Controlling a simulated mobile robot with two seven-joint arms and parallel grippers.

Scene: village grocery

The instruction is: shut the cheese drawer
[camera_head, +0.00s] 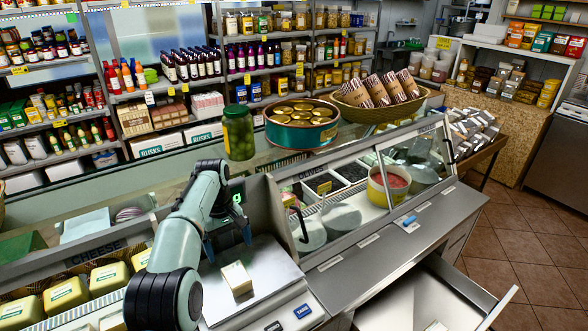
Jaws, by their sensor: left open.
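An open drawer (408,303) sticks out at the bottom right, below the glass counter. Its pale inside looks mostly empty, with a small light item at the bottom edge of the picture. Its front panel (497,311) is at the far right, partly cut off. I cannot read a label on it. My left gripper (228,243) is open and points down above the weighing scale, well left of the drawer and apart from it. A small pale block (236,278) lies on the scale below it. My right gripper is not in view.
The scale (268,262) stands between my left arm and the glass display case (350,195). A blue item (409,221) lies on the steel ledge. A pickle jar (238,132), tins and a basket stand on top. Cheese blocks (66,294) sit at left. Tiled floor at right is clear.

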